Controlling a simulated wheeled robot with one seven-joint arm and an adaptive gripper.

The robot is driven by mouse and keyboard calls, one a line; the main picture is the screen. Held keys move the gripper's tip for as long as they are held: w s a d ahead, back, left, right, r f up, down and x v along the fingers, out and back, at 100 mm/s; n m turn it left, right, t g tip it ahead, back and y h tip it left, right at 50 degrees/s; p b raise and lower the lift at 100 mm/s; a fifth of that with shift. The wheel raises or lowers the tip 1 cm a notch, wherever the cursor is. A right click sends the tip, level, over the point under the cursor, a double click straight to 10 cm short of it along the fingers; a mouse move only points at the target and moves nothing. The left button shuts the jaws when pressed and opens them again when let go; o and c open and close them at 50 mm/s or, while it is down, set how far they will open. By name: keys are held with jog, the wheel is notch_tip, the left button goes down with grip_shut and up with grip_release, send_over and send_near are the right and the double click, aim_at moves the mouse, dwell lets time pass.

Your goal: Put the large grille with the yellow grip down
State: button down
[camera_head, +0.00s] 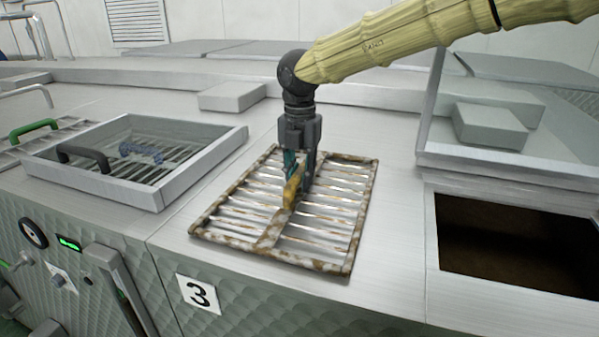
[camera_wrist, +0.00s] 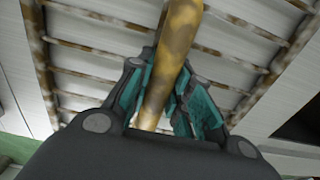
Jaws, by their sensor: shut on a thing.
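The large grille (camera_head: 352,212) is a rectangular metal frame with several bars, stained brown as if rusty. It lies flat on, or very close above, the steel machine top in the middle of the head view; I cannot tell if it touches everywhere. Its yellow grip (camera_head: 292,190) stands up from the middle bar. My gripper (camera_head: 297,180) points down and is shut on this grip. In the wrist view the worn yellow grip (camera_wrist: 168,60) runs between the teal fingers of my gripper (camera_wrist: 165,95), with the grille bars (camera_wrist: 95,50) behind.
An open dark hatch (camera_head: 515,245) with a raised clear lid (camera_head: 505,165) is right of the grille. A framed hatch (camera_head: 150,160) with bars and dark and blue grips is left. A green-grip grille (camera_head: 35,130) lies far left. Bare steel (camera_head: 385,255) surrounds the grille.

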aim_at(300, 169)
jog(key=c, duration=1.3)
grip_release()
notch_tip(300, 169, up, 12)
jog(key=b, duration=0.3)
jog(key=shift+b, duration=0.35)
